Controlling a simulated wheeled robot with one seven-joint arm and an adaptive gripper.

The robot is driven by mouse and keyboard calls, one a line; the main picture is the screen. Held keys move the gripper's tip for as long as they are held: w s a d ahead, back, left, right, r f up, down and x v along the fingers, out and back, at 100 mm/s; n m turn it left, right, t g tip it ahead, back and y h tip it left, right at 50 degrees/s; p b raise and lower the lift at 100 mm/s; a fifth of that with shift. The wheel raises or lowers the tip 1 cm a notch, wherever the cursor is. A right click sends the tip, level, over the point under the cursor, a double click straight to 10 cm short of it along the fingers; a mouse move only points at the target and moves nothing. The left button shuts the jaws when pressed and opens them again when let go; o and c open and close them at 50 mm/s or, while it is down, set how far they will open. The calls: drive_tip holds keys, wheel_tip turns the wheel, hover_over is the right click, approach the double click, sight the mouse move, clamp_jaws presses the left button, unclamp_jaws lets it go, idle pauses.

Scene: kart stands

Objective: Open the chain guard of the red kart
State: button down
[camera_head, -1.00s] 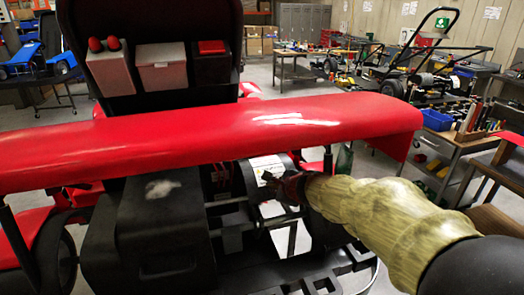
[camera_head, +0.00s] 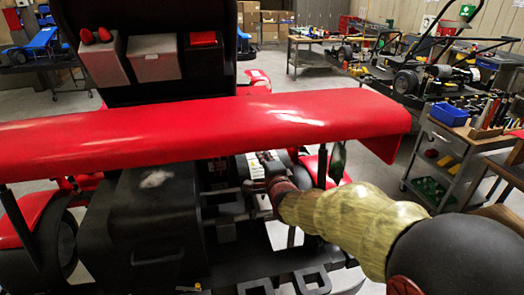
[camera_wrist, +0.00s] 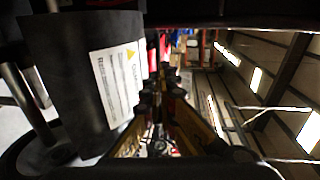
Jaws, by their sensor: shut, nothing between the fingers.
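The red kart fills the head view from behind, with its wide red rear wing (camera_head: 210,125) above the rear frame. A black cover with a white warning label (camera_wrist: 100,75) stands close at the left in the wrist view; it looks like the chain guard. In the head view its label (camera_head: 253,165) shows in part under the wing. My gripper (camera_wrist: 163,95) is shut and empty, pointing past the cover's right side. In the head view my gripper (camera_head: 266,165) is just right of the label, partly hidden by my wrist. Contact with the cover cannot be told.
A large black box (camera_head: 150,225) sits on the kart's rear left of my arm. A black wing strut (camera_head: 322,165) stands just right of my gripper. The wing is close above it. A tool cart (camera_head: 450,140) and a workbench (camera_head: 310,45) stand behind at the right.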

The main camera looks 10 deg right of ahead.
drive_tip(key=w, duration=0.4)
drive_tip(key=w+f+b, duration=0.1)
drive_tip(key=w, duration=0.3)
drive_tip(key=w+f, duration=0.1)
drive_tip(key=w, duration=0.4)
drive_tip(key=shift+f, duration=0.1)
